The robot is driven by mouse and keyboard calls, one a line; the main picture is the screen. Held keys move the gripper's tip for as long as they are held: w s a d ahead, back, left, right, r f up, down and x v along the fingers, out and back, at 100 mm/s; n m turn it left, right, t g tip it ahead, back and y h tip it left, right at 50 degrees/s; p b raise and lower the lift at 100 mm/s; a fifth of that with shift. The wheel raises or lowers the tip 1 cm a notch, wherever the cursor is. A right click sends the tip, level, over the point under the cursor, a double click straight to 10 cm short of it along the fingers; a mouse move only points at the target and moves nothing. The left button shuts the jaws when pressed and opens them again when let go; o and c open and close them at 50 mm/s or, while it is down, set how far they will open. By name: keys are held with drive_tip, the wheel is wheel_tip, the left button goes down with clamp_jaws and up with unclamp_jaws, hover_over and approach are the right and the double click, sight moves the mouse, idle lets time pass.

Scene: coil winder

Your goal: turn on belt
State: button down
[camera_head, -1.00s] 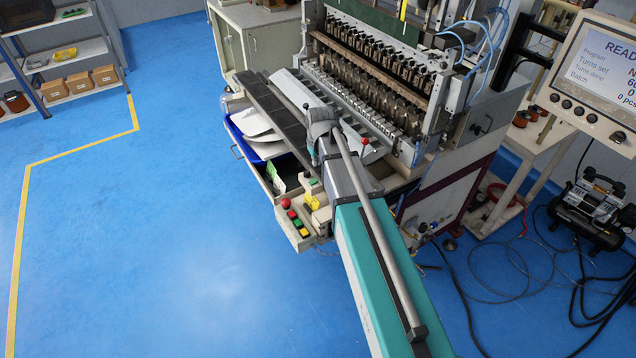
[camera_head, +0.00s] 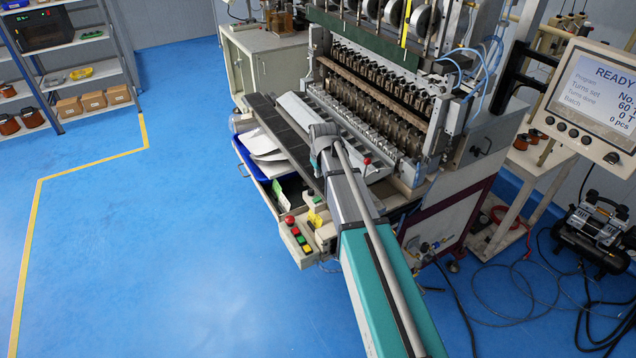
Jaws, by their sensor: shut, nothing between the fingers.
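The belt (camera_head: 285,137) is a long dark strip along the front of the coil winding machine (camera_head: 385,95). A control box (camera_head: 300,241) with a red mushroom button (camera_head: 289,220) and several coloured buttons sits at the machine's near front corner. A small box with a green button (camera_head: 311,192) and a yellow label stands just behind it, close to my arm. My arm reaches from the bottom of the picture to the machine and bends down near the belt. My gripper does not show; the arm's end is hidden behind my own links.
A blue tray (camera_head: 250,163) with white sheets sits below the belt. A monitor (camera_head: 595,95) reads READY at the right. A compressor (camera_head: 597,230) with cables stands on the floor below it. A shelf (camera_head: 75,75) stands at far left. The blue floor at left is clear.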

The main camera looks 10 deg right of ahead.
drive_tip(key=b, duration=1)
hover_over(318, 198)
drive_tip(key=shift+s+a+f, duration=0.1)
drive_tip(key=shift+s+f, duration=0.05)
drive_tip(key=shift+f, duration=1.45)
drive_tip(key=shift+s+a+f, duration=0.1)
drive_tip(key=shift+f, duration=1.55)
drive_tip(key=shift+s+a+f, duration=0.1)
drive_tip(key=shift+s+f, duration=0.05)
drive_tip(key=shift+f, duration=1.45)
drive_tip(key=shift+w+d+f+b, duration=0.1)
drive_tip(key=shift+d+f+b, duration=0.1)
drive_tip(key=shift+f+b, duration=0.65)
drive_tip(key=shift+d+f+b, duration=0.2)
drive_tip(key=shift+f+b, duration=0.45)
drive_tip(key=shift+f, duration=0.25)
